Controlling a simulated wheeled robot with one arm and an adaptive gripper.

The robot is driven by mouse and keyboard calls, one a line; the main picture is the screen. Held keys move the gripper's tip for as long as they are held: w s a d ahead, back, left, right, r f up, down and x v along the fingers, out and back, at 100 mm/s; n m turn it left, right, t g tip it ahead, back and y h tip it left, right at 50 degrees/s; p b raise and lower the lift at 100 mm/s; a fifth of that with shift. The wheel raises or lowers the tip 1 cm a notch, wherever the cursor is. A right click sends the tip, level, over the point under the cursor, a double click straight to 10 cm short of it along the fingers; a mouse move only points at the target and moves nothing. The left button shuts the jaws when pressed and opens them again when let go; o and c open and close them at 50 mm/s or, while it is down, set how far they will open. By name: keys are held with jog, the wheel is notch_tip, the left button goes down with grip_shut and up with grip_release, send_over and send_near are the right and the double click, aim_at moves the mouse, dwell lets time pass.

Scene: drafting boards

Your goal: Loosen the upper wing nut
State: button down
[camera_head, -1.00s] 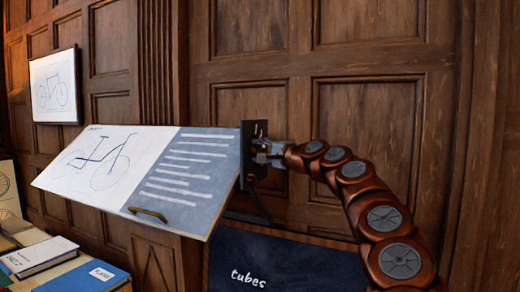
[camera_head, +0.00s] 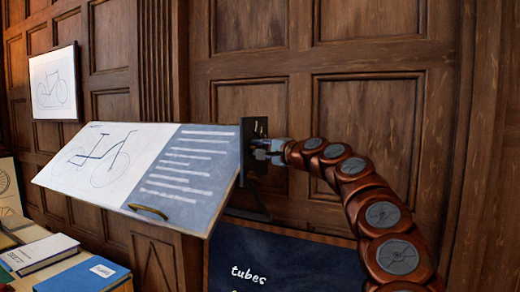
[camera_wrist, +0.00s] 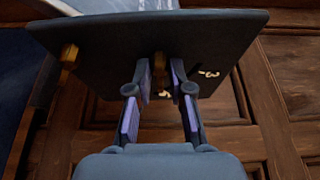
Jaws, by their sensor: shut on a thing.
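A dark side plate (camera_head: 246,142) stands at the right edge of the tilted drafting board (camera_head: 190,170). It also fills the top of the wrist view (camera_wrist: 110,60). My gripper (camera_head: 268,151) is at this plate. In the wrist view my gripper's fingers (camera_wrist: 161,80) are closed around the upper wing nut (camera_wrist: 158,62), a brass-coloured piece partly hidden between them. A second brass knob, the lower nut (camera_wrist: 70,54), sticks out farther left on the plate, clear of the fingers. Small pale marks (camera_wrist: 208,73) are on the plate beside the fingers.
Wood panelling (camera_head: 368,120) is close behind the plate. A dark board lettered "tubes" (camera_head: 290,262) is below my arm. Books (camera_head: 85,275) lie on a table at lower left. A framed bicycle drawing (camera_head: 53,88) hangs on the wall.

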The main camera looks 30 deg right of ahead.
jog(key=shift+f+b, duration=0.15)
jog(key=shift+b, duration=0.15)
jog(key=shift+w+d+n+g+y+p, duration=0.1)
jog(key=shift+n+g+y+p, duration=0.6)
jog(key=shift+n+y, duration=3.25)
jog(key=shift+w+d+n+g+y+p, duration=0.15)
jog(key=shift+n+g+y+p, duration=0.55)
jog(key=shift+n, duration=6.9)
jog(key=shift+s+d+n+g+y+p, duration=0.2)
jog(key=shift+n+y+p, duration=1.25)
jog(key=shift+n, duration=4.3)
jog(key=shift+w+a+n+y, duration=0.1)
jog(key=shift+n+y, duration=0.3)
jog(key=c, duration=1.1)
grip_release()
jog(key=shift+g, duration=0.3)
